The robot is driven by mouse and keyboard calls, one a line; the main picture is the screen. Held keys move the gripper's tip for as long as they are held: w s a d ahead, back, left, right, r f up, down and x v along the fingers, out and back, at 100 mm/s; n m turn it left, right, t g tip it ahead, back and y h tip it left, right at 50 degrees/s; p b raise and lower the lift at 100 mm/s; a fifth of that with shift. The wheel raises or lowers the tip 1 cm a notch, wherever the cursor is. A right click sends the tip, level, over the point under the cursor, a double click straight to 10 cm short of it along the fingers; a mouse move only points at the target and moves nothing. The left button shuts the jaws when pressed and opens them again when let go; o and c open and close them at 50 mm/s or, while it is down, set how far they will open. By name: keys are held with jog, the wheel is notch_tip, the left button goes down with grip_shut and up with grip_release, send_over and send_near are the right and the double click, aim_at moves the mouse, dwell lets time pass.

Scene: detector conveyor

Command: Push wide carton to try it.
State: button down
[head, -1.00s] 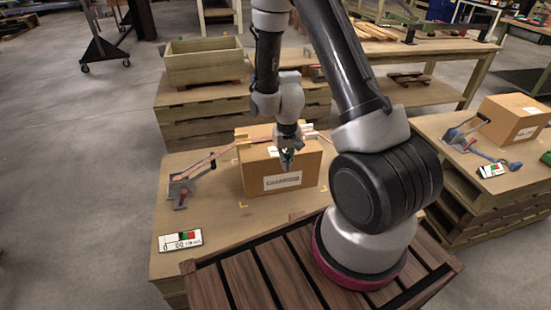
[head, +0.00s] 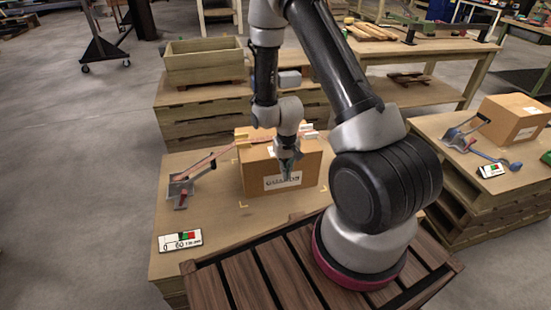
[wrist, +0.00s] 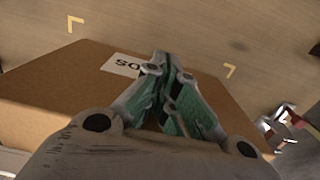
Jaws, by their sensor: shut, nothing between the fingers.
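A brown cardboard carton (head: 257,177) stands on the wooden worktop (head: 222,228) within yellow corner marks, in front of my arm in the head view. A white printed label is on its near face, partly covered by my gripper. My gripper (head: 287,178) is shut and empty, pointing down at the carton's near face. In the wrist view the carton (wrist: 50,90) fills the left and middle, and the closed fingers (wrist: 168,62) overlap its label edge. I cannot tell whether the fingertips touch the carton.
A metal clamp-like device (head: 181,189) with a reddish band stands left of the carton. A small display card (head: 180,240) lies at the worktop's front left. Another carton (head: 512,118) sits on the right-hand pallet stack. An empty wooden crate (head: 204,62) is behind.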

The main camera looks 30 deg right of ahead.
jog(key=shift+w+r, duration=0.1)
jog(key=shift+w, duration=0.5)
dwell(1.7)
jog(key=shift+s, duration=0.15)
notch_tip(320, 180, up, 10)
jog(key=s, duration=0.2)
jog(key=shift+s+a, duration=0.2)
jog(key=shift+s, duration=0.2)
dwell(0.7)
jog(key=s+n+g, duration=0.1)
jog(key=s+g, duration=0.1)
jog(key=s, duration=0.4)
jog(key=s+d+r+t, duration=0.1)
jog(key=s+r+t, duration=0.2)
jog(key=r, duration=1.2)
jog(key=s+r+n+t, duration=0.1)
jog(key=s+r+t, duration=0.2)
jog(key=s+r, duration=0.6)
notch_tip(320, 180, up, 7)
jog(key=shift+s+d+r, duration=0.2)
jog(key=shift+s+d, duration=0.15)
jog(key=shift+d, duration=0.05)
